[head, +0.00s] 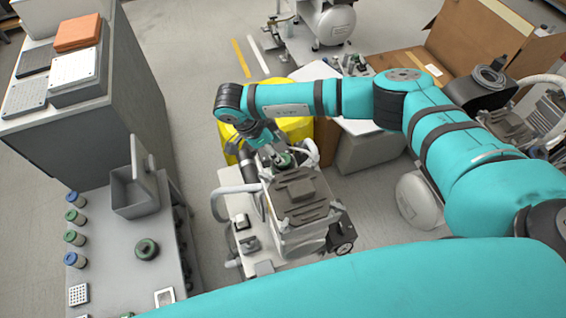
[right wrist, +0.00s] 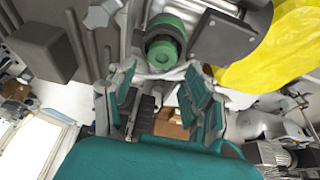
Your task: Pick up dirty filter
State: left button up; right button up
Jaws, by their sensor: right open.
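A green-capped cylindrical filter (head: 284,160) sits on top of the grey compressor unit (head: 300,190). In the right wrist view the filter (right wrist: 163,48) shows as a green ring with a lighter green centre, just beyond my fingertips. My right gripper (head: 270,147) reaches down over the compressor beside this filter. In the right wrist view its teal fingers (right wrist: 163,85) are spread with nothing between them, and the filter stands ahead of the gap. Dirt on the filter cannot be made out. My left gripper does not show.
On the left bench stand several blue- and green-topped cylinders (head: 74,217), a dark green round part (head: 147,249) and an open grey box (head: 135,195). A yellow bin (head: 295,128) stands behind the compressor. A cardboard box (head: 480,40) is at the back right. Floor between bench and compressor is clear.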

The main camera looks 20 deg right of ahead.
aim_at(283, 165)
jog(key=shift+p+x, duration=0.65)
jog(key=shift+x, duration=2.1)
jog(key=shift+w+a, duration=0.15)
jog(key=c, duration=0.9)
